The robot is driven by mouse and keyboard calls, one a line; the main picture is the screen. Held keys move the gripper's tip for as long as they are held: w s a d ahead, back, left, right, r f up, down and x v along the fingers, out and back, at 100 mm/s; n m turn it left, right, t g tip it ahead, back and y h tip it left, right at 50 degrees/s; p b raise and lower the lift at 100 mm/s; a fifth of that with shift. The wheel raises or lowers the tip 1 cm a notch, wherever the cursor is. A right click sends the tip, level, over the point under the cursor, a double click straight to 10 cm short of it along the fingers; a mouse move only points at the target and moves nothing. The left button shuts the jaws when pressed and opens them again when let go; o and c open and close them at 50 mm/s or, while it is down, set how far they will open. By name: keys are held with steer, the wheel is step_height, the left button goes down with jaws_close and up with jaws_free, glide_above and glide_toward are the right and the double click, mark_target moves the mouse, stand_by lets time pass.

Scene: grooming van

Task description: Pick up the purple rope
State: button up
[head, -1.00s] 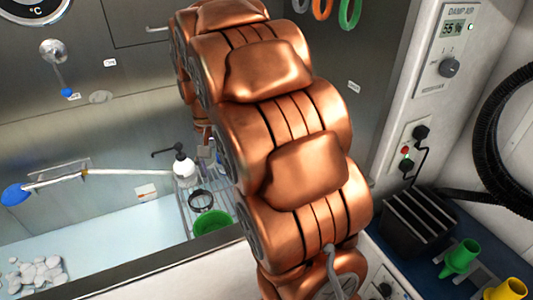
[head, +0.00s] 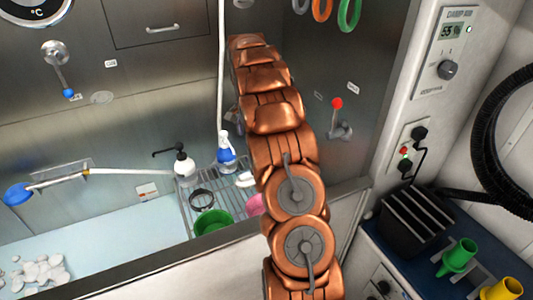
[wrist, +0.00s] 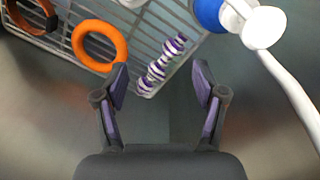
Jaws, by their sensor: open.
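The purple rope (wrist: 161,66), banded purple and white, lies on a wire rack (wrist: 180,22) near its edge in the wrist view. My gripper (wrist: 161,82) is open and empty, with dark purple-faced fingers spread to either side of the rope's near end. The picture does not show clearly how far the rope is below the fingertips. In the head view the rope and my gripper are hidden behind my copper arm.
An orange ring (wrist: 99,45) lies left of the rope. A blue-and-white spray bottle (head: 226,152) and a white hose (wrist: 291,88) are to the right in the wrist view. The rack also holds a green bowl (head: 213,222), a dark ring (head: 202,199) and a pump bottle (head: 184,167).

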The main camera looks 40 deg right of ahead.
steer(key=d+f+m, duration=0.1)
steer(key=d+f, duration=0.1)
steer(key=d, duration=0.1)
steer(key=w+d+f, duration=0.1)
steer(key=d+f, duration=0.1)
steer(key=d, duration=0.1)
steer(key=d+f+m, duration=0.1)
steer(key=d+f, duration=0.1)
steer(key=d, duration=0.1)
steer(key=shift+w+f+m, duration=0.1)
steer(key=shift+w+m, duration=0.05)
steer(key=shift+m, duration=0.15)
steer(key=shift+s+a+f+p, duration=0.1)
steer(key=shift+f+p, duration=0.8)
steer(key=shift+f, duration=0.85)
steer(key=shift+s+f+p, duration=0.1)
steer(key=shift+f+p, duration=0.75)
steer(key=shift+f, duration=1.3)
steer(key=shift+c, duration=0.3)
steer(key=c, duration=1.2)
steer(key=shift+w+r, duration=0.1)
steer(key=shift+r, duration=0.05)
steer(key=shift+c, duration=0.2)
